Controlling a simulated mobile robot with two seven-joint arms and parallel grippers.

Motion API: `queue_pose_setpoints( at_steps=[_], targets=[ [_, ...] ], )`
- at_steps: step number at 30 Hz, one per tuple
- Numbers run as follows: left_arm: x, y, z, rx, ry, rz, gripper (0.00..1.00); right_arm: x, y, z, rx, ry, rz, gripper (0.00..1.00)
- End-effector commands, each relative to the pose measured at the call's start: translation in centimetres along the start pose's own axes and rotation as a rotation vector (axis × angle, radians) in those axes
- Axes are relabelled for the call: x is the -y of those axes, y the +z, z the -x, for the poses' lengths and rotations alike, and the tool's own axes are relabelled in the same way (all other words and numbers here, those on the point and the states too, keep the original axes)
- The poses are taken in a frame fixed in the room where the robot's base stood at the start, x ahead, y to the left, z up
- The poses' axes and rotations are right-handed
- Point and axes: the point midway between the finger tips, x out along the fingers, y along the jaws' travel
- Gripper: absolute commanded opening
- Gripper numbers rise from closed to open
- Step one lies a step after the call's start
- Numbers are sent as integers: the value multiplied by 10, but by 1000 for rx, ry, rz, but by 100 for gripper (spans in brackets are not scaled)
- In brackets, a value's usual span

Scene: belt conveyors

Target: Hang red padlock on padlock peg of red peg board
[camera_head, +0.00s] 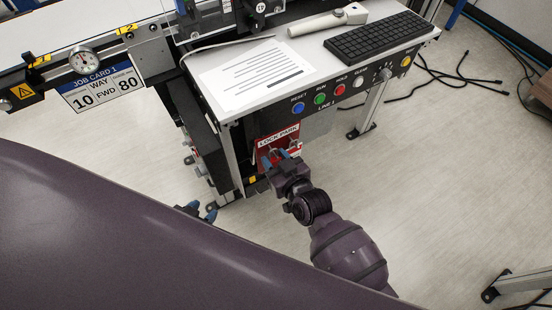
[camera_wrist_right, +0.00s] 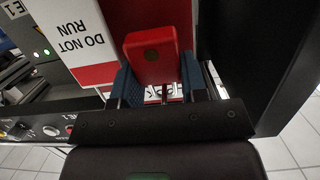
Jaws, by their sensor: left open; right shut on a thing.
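The red padlock (camera_wrist_right: 152,58) is between the blue fingers of my right gripper (camera_wrist_right: 158,78) in the right wrist view, and the gripper is shut on it. In the head view my right gripper (camera_head: 281,157) is right at the front of the red peg board (camera_head: 267,147), which bears a "LOCK PARK" label. The gripper covers the board's lower part and the padlock there. I cannot tell whether the shackle is around a peg. My left gripper (camera_head: 208,213) is open and empty, lower left of the board and partly hidden by my own body.
The board is below the front of a desk (camera_head: 219,102) with a paper sheet (camera_head: 258,75), a scanner (camera_head: 328,20), a keyboard (camera_head: 377,38) and a button row (camera_head: 340,88). A "DO NOT RUN" tag (camera_wrist_right: 75,40) is beside the padlock. Floor to the right is mostly free.

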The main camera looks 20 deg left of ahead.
Motion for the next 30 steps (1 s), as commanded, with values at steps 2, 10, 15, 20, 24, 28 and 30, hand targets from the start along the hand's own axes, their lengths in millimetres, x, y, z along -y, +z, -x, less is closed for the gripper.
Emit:
queue_pose_setpoints(
  at_steps=[2, 10, 15, 20, 24, 28, 30],
  targets=[
    [0, 0, 0, -1, 0, -1, 43, 0, 0, 0, -1, 0, 0, 15],
    [1, 0, 0, 0, 0, -3, 43, 0, 0, 0, -1, 0, 0, 15],
    [1, 0, 0, 0, 0, -4, 43, 0, 0, 0, 0, 0, 0, 58],
    [1, 0, 0, 0, 0, -4, 43, 0, 0, 0, 0, 0, 0, 70],
    [1, 0, 0, 1, 0, -3, 43, 0, 0, 0, 1, 0, 0, 70],
    [1, -1, 1, -1, -1, -3, 43, 0, 0, 4, 1, 1, 1, 70],
    [2, -3, 2, -4, -2, -3, 43, -1, 0, 11, 1, 1, 2, 70]
  ],
)
